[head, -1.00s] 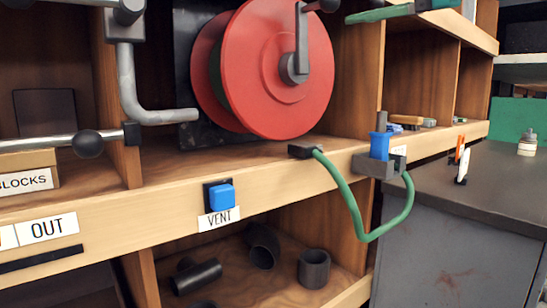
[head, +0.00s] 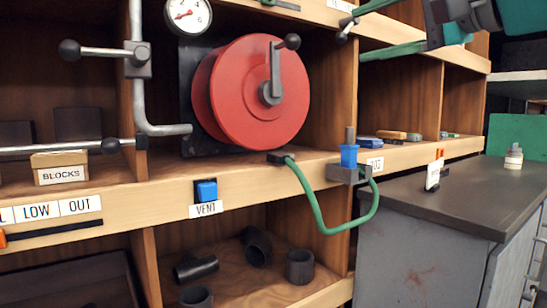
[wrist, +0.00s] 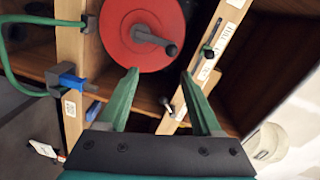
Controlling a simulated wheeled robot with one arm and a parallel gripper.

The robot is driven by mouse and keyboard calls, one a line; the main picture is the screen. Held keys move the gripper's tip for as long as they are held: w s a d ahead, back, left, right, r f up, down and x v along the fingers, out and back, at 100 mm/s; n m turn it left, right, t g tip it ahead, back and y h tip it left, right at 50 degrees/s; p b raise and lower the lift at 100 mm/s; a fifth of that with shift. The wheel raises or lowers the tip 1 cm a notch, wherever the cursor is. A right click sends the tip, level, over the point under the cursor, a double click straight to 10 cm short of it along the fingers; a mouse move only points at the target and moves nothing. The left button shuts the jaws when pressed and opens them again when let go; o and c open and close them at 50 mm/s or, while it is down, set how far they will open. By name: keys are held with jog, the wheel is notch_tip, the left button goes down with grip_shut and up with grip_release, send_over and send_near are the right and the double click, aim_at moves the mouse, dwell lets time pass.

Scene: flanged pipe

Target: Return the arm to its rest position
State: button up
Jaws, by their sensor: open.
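My gripper (head: 360,33) is at the top right of the head view, in front of the upper shelf. Its two green fingers point left and are apart, with nothing between them. In the wrist view my gripper (wrist: 160,74) also shows open and empty. The red reel (wrist: 143,35) with its crank lies beyond the fingertips there. The rest of my arm is mostly outside the head view.
The red reel (head: 250,92), a pressure gauge (head: 188,14) and a bent grey pipe (head: 138,95) fill the middle shelf. A green hose (head: 312,205) hangs by the blue VENT button (head: 206,190). A grey cabinet (head: 420,240) stands at right.

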jog(key=a+f+n+g+h, duration=0.1)
jog(key=a+f+g, duration=0.15)
jog(key=f, duration=0.85)
jog(key=a+f+n+g+h, duration=0.2)
jog(key=f+g, duration=0.1)
jog(key=f, duration=0.9)
jog(key=a+f+n+g+h, duration=0.1)
jog(key=a+f+g, duration=0.2)
jog(key=f, duration=0.8)
jog(key=s+d+f+n+g+h, duration=0.2)
jog(key=s+d+f+g+h, duration=0.1)
jog(key=s+f, duration=0.9)
jog(key=s+d+f+n+g+h, duration=0.2)
jog(key=s+d+f+g, duration=0.2)
jog(key=s+f, duration=0.7)
notch_tip(320, 180, down, 6)
jog(key=shift+s+d+r+g+h, duration=0.2)
jog(key=shift+s+d+g+h, duration=0.2)
jog(key=shift+d, duration=0.3)
